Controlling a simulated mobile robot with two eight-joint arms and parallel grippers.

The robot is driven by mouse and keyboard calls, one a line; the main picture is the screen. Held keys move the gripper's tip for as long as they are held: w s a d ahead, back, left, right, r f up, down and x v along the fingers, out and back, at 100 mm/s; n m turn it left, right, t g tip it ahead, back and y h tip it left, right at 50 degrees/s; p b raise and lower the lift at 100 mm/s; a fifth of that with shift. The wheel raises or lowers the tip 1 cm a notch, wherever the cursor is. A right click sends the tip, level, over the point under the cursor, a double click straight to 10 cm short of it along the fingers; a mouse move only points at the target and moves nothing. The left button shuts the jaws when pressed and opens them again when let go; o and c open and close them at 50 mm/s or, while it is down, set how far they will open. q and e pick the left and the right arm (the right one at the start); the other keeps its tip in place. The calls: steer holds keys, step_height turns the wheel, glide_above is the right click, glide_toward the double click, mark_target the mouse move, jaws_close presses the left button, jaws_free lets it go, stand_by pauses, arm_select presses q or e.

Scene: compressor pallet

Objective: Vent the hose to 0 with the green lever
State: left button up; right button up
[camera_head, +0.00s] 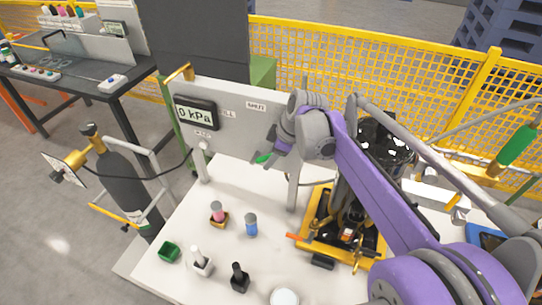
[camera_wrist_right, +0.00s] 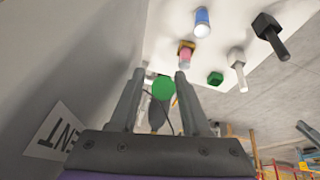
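The green lever (camera_head: 263,158) shows as a small green end at the front of the white panel (camera_head: 240,122), beside my right gripper (camera_head: 276,152). In the right wrist view the green knob (camera_wrist_right: 163,88) sits between the lines of my two spread fingers (camera_wrist_right: 160,75), with gaps at both sides; I cannot tell if either finger touches it. The gripper is open. The gauge display (camera_head: 195,112) on the panel reads 0 kPa. The lever's pivot is hidden. My left gripper is not in view.
The white table holds a pink-topped part (camera_head: 217,212), a blue cylinder (camera_head: 251,225), a green block (camera_head: 169,252) and black and white pegs. A compressor on a yellow base (camera_head: 326,250) stands right. A dark gas cylinder (camera_head: 122,180) stands left. Yellow mesh fence (camera_head: 330,62) runs behind.

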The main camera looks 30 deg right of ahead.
jaws_close()
stand_by(1.2)
